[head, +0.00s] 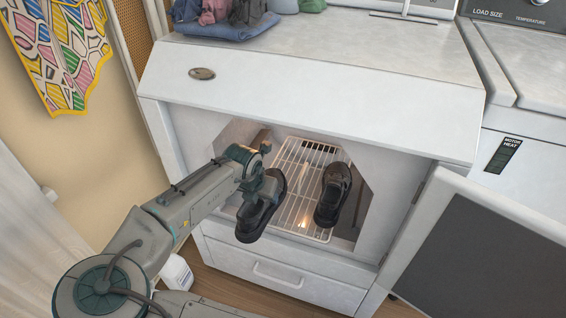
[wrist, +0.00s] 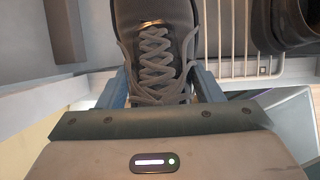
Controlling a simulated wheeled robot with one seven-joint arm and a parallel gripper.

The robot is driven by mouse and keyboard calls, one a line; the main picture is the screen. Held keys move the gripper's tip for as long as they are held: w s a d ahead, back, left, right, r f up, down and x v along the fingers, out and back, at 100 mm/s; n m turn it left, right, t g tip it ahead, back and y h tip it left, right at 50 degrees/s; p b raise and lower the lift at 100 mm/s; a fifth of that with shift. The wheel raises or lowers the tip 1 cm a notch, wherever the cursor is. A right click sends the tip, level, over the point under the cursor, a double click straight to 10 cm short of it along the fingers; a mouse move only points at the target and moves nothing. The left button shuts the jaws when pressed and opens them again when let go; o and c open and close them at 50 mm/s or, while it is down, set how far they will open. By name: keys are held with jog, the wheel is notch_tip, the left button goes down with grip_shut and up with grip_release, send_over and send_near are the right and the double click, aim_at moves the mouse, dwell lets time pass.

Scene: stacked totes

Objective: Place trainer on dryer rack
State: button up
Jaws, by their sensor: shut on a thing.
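My gripper (wrist: 163,88) is shut on a dark trainer with grey laces (wrist: 153,40); the wrist view shows a finger on each side of it. The white wire dryer rack (head: 294,185) lies inside the open dryer. A second dark trainer (head: 332,199) is on the right part of the rack; its edge also shows in the wrist view (wrist: 285,25). My arm hides the rack's left edge in part.
The dryer door (head: 490,260) stands open at the right. The dryer's opening has a left wall and a top panel (head: 310,85) close to my arm. Folded clothes (head: 225,25) lie on top. A white bottle (head: 177,272) stands on the floor at left.

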jog(key=w+d+b, duration=0.1)
jog(key=w+d, duration=0.1)
jog(key=w, duration=0.3)
jog(key=w+d+b, duration=0.1)
jog(key=w+d, duration=0.1)
jog(key=w, duration=0.3)
jog(key=w+d+b, duration=0.1)
jog(key=w+d, duration=0.1)
jog(key=w, duration=0.4)
jog(key=shift+d, duration=0.2)
jog(key=shift+f+b, duration=1)
jog(key=shift+f, duration=0.7)
jog(key=shift+f, duration=0.1)
jog(key=shift+f+b, duration=0.15)
jog(key=shift+b, duration=0.15)
jog(key=o, duration=1.2)
